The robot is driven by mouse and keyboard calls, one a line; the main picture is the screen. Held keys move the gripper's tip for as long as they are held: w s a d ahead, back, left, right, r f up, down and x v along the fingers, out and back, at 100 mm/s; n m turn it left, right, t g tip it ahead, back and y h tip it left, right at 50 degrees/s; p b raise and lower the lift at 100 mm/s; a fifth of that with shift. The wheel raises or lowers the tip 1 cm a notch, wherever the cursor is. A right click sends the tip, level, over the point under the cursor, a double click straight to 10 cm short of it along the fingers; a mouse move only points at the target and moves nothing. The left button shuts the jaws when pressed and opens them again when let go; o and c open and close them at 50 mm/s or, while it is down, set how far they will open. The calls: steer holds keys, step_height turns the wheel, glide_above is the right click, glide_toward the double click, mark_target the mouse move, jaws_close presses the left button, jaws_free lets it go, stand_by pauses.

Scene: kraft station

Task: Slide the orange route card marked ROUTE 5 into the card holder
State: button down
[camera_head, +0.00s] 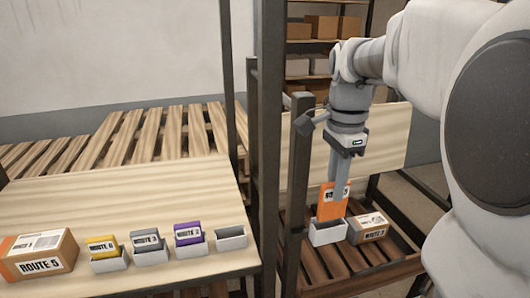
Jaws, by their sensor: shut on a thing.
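The orange route card (330,212) is upright in my gripper (337,188). My gripper points down and is shut on the card's upper part, covering some of its print; the marking is too small to read. The card's lower edge meets the top of a white card holder (327,233) at the right. I cannot tell whether the edge is inside the holder or just above or behind it. Another white holder (231,238), empty, stands at the right end of the table row.
Yellow (101,245), grey (145,240) and purple (187,233) cards stand in holders on the wooden table (215,190). A ROUTE 5 carton (40,255) is at its left. Another carton (367,227) sits beside the right holder. A dark post (297,190) stands close left of my gripper.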

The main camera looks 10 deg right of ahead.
mark_target(330, 218)
steer(key=shift+f+b, duration=1.5)
steer(key=shift+f, duration=0.7)
stand_by(0.4)
steer(key=c, duration=0.7)
jaws_free()
steer(key=shift+c, duration=0.2)
steer(key=shift+r, duration=0.1)
step_height(330, 218, up, 16)
steer(key=r+p, duration=0.1)
steer(key=p, duration=0.1)
steer(key=s+a+f+n+t, duration=0.2)
steer(key=s+a+f+n, duration=0.3)
steer(key=f+n, duration=0.3)
steer(key=s+a+f+n+t, duration=0.3)
steer(key=s+a+f+n, duration=0.2)
steer(key=s+f+n, duration=0.2)
step_height(330, 218, down, 2)
steer(key=n, duration=0.2)
steer(key=shift+s+a+f+n+t, duration=0.2)
steer(key=shift+a+f+n+t, duration=0.05)
steer(key=shift+a+n+t, duration=0.05)
